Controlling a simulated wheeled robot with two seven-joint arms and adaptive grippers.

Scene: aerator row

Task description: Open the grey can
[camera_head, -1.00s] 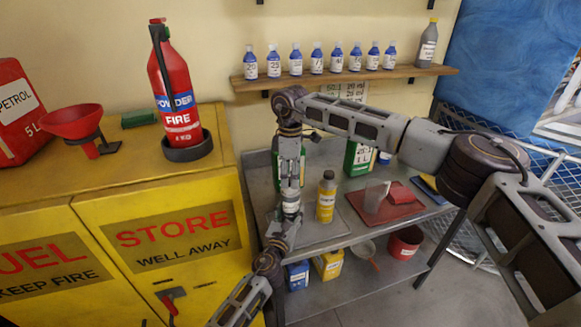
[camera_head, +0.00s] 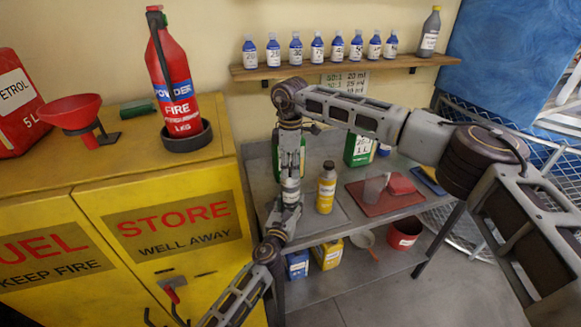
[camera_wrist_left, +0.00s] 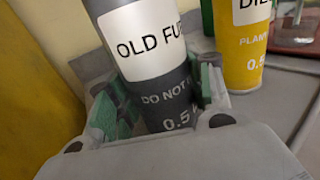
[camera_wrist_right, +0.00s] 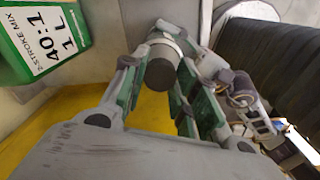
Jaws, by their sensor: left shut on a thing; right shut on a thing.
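The grey can (camera_wrist_left: 160,85) has a white "OLD FU…" label and fills the left wrist view; its top is out of frame there. My left gripper (camera_wrist_left: 158,97) is shut around its body with green-padded fingers. In the head view a small part of the can (camera_head: 291,190) shows between my two grippers, above the left one (camera_head: 283,216). My right gripper (camera_head: 290,165) points down over it. In the right wrist view my right gripper (camera_wrist_right: 162,72) is shut on a dark round cap (camera_wrist_right: 158,70). I cannot tell whether the cap is still seated on the can.
A yellow bottle (camera_head: 326,187) stands close right of the grippers on the metal bench, with a green can (camera_head: 359,148) behind. A red tray (camera_head: 375,200) lies further right. The yellow cabinet (camera_head: 110,180) is close on the left. A shelf (camera_head: 340,68) of small bottles is above.

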